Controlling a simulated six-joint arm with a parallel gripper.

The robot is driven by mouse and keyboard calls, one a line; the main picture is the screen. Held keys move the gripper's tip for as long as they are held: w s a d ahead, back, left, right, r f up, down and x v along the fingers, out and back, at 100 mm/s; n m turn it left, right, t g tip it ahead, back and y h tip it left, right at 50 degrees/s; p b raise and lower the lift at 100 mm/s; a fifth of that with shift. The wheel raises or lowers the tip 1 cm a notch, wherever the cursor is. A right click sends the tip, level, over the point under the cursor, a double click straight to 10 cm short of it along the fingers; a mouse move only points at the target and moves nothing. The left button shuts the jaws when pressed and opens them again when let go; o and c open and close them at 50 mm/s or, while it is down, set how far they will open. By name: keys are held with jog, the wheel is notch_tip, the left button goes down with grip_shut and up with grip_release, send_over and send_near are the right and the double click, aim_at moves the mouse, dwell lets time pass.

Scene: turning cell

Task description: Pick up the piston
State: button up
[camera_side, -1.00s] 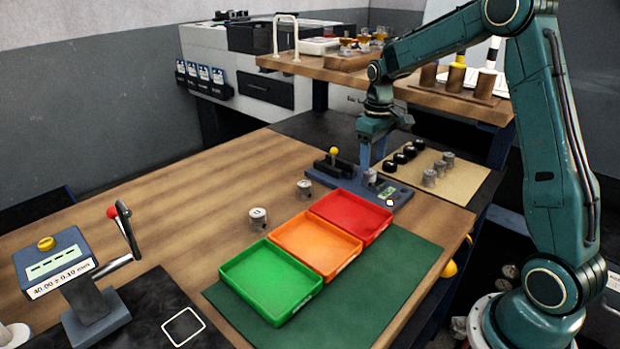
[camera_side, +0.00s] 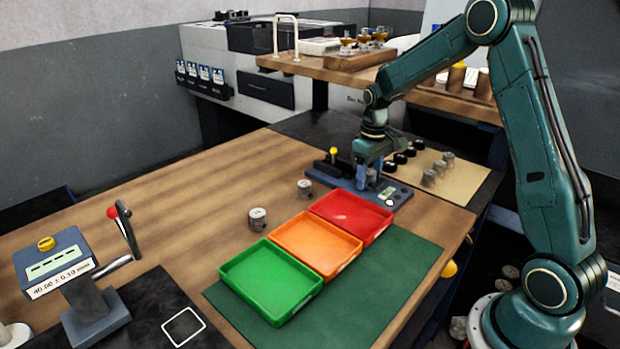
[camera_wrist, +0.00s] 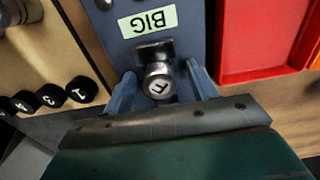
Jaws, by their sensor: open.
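A grey metal piston (camera_wrist: 160,82) with a dark mark on its round top sits at the blue gauge fixture (camera_wrist: 150,50) in the wrist view, beside a label reading BIG. My gripper (camera_wrist: 161,74) is open, with one blue finger on each side of the piston. Whether the fingers touch it is unclear. In the side view my gripper (camera_side: 367,184) is down at the fixture (camera_side: 340,183) and largely hides this piston. Two more grey pistons stand on the wooden table, one nearer (camera_side: 258,219) and one farther (camera_side: 304,188).
Red (camera_side: 350,217), orange (camera_side: 315,246) and green (camera_side: 270,282) empty trays stand on a green mat close to the fixture. Several black numbered knobs (camera_side: 400,158) and grey pistons (camera_side: 429,178) are on a tan board to the right. A lever gauge (camera_side: 52,262) stands front left.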

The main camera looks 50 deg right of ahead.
aim_at(370, 171)
dwell(0.3)
jog(key=c, duration=1.2)
jog(key=shift+r, duration=0.1)
notch_tip(370, 171, up, 20)
dwell(0.5)
